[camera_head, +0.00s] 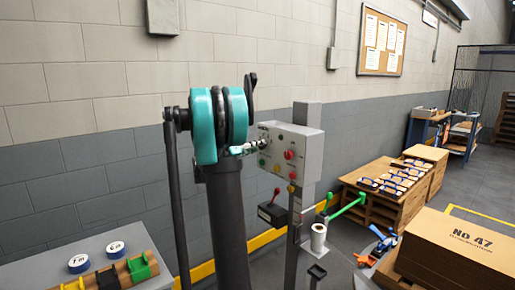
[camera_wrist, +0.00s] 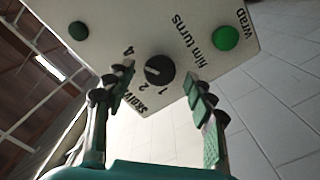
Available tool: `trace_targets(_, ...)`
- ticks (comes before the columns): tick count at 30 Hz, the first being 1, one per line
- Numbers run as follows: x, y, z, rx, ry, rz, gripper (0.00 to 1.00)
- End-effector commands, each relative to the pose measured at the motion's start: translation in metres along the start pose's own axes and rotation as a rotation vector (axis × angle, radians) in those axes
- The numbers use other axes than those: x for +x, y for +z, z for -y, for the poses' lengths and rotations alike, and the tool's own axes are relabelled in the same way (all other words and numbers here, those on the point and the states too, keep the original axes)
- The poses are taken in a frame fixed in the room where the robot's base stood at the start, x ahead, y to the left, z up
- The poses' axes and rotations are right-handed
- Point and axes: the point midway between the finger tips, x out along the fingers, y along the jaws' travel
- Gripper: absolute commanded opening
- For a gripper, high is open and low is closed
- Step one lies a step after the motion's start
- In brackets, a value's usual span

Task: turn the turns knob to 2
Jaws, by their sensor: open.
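In the head view my gripper (camera_head: 248,148) is at the left edge of the panel (camera_head: 306,140), and the knob there is hidden or too small to make out.
In the head view a red knob (camera_head: 289,154) is on the panel. A bench with tape rolls (camera_head: 115,248) and a carton (camera_head: 450,245) stand nearby.

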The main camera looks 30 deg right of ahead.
Motion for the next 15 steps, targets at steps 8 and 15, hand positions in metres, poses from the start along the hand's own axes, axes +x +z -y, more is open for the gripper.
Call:
trace_targets(8,0.011,0.0001,0.0,0.0,0.0,0.0,0.55)
trace_targets(15,0.0106,0.0,0.0,0.0,0.0,0.0,0.46)
